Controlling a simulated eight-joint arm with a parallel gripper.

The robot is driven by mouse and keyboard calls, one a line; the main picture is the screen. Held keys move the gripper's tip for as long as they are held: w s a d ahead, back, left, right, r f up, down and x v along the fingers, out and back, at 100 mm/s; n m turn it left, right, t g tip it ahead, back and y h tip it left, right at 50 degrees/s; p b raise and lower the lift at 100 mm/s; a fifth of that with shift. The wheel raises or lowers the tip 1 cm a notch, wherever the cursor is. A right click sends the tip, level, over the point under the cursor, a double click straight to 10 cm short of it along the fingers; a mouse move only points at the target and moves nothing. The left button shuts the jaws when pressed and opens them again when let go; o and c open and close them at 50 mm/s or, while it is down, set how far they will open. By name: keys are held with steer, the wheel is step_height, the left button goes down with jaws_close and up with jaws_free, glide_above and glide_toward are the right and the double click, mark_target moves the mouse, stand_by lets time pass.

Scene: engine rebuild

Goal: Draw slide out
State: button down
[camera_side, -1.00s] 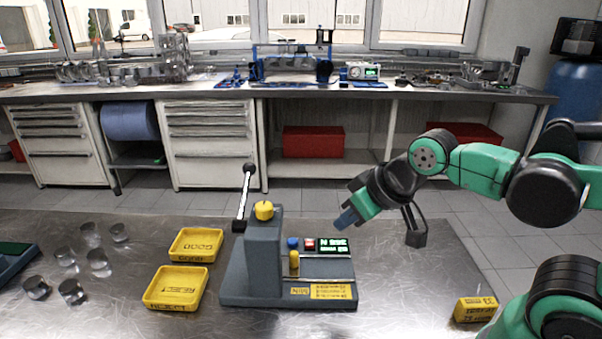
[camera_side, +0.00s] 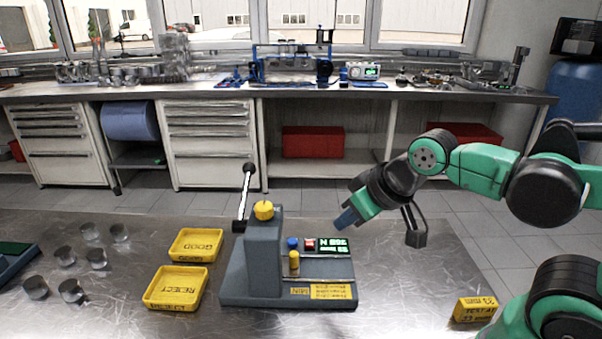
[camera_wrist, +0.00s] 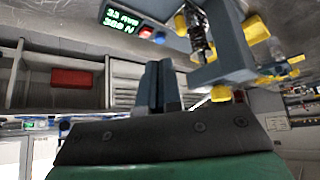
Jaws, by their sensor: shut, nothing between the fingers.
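A grey bench tester (camera_side: 262,262) stands on the metal table, with a black-knobbed lever (camera_side: 245,190) and a yellow cap on its column. A small yellow peg (camera_side: 294,263) stands upright at its front rail; I cannot tell whether this is the slide's handle. In the wrist view a coil spring (camera_wrist: 197,36) sits beside the tester's grey frame (camera_wrist: 232,45). My gripper (camera_side: 341,224) is shut and empty, in the air to the right of the column, above the lit green display (camera_side: 333,247). Its fingers (camera_wrist: 160,75) are together in the wrist view. It appears clear of the tester.
Yellow trays marked GOOD (camera_side: 196,244) and REJECT (camera_side: 176,288) lie left of the tester. Several metal cylinders (camera_side: 66,256) stand farther left. A yellow block (camera_side: 474,309) with black lettering lies at the right. The table between tester and block is clear.

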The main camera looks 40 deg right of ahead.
steer(key=c, duration=0.9)
jaws_free()
steer(key=shift+w, duration=0.15)
steer(key=shift+o, duration=1)
steer(key=shift+w+a+f+n, duration=0.1)
steer(key=shift+w+a+n, duration=0.1)
steer(key=shift+w+n, duration=0.15)
steer(key=n+g+y, duration=0.1)
steer(key=n+g, duration=0.2)
glide_above(297, 253)
steer(key=s, duration=0.2)
steer(key=shift+m, duration=0.25)
steer(key=f, duration=0.4)
steer(key=shift+s+d, duration=0.15)
steer(key=shift+d, duration=0.2)
steer(key=shift+w+a+f, duration=0.15)
steer(key=shift+w+f, duration=0.15)
steer(key=shift+f, duration=0.35)
steer(key=shift+x, duration=2.55)
steer(key=shift+a, duration=0.1)
steer(key=shift+c, duration=0.2)
jaws_close()
